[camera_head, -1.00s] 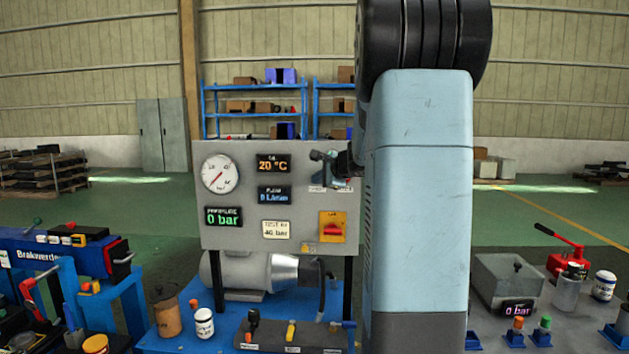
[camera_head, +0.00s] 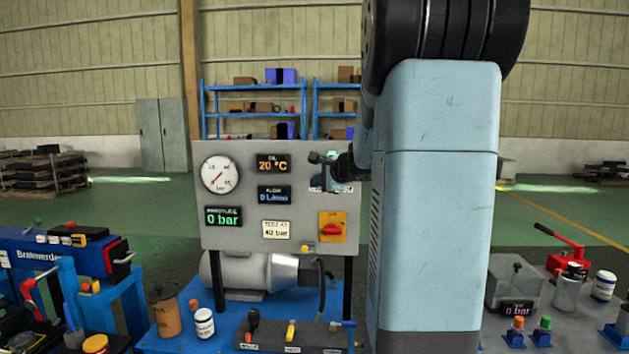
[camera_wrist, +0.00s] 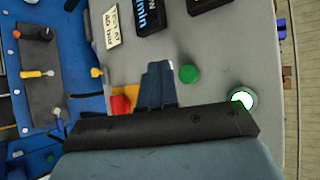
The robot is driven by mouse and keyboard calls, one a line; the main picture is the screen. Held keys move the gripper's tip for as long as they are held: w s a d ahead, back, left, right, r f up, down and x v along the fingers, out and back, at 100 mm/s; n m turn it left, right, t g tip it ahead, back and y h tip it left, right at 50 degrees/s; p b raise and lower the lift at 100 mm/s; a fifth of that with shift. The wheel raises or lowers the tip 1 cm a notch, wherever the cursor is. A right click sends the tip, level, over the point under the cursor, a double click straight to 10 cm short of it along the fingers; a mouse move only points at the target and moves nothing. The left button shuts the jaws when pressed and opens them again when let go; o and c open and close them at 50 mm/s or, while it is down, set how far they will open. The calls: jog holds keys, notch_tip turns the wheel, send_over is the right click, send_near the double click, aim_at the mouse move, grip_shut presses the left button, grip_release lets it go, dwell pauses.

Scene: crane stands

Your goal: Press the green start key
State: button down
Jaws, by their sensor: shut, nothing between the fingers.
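The green start key (camera_wrist: 189,73) is a round green button on the grey panel in the wrist view. My gripper (camera_wrist: 158,68) is shut and empty, with its fingertips beside the key, on its left in that view. I see a gap between them in the picture, but cannot tell the distance to the panel. In the head view my gripper (camera_head: 322,158) is in front of the panel's upper right part, and the key cannot be made out clearly there. A round lamp (camera_wrist: 242,98), white with a green rim, sits further right in the wrist view.
The switch also shows near my fingers in the wrist view (camera_wrist: 120,105). My arm hides the bench right of the panel.

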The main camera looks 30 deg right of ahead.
jog(key=shift+s+a, duration=0.4)
jog(key=shift+s, duration=0.25)
dwell(0.3)
jog(key=s+a+n+g+y, duration=0.35)
jog(key=s+a+n, duration=0.9)
jog(key=a, duration=0.65)
jog(key=s+a+f+n+g+h, duration=0.1)
jog(key=s+f+n+g+h, duration=0.1)
jog(key=s, duration=0.7)
jog(key=s+a+f+n+g+h, duration=0.1)
jog(key=s+f+n+g+h, duration=0.1)
jog(key=s+n, duration=0.4)
jog(key=shift+s+a+f+h, duration=0.15)
jog(key=shift+s+f+h, duration=0.55)
jog(key=shift+s, duration=1.5)
jog(key=c, duration=1.9)
grip_release()
jog(key=shift+f+y, duration=0.2)
jog(key=shift+y, duration=0.05)
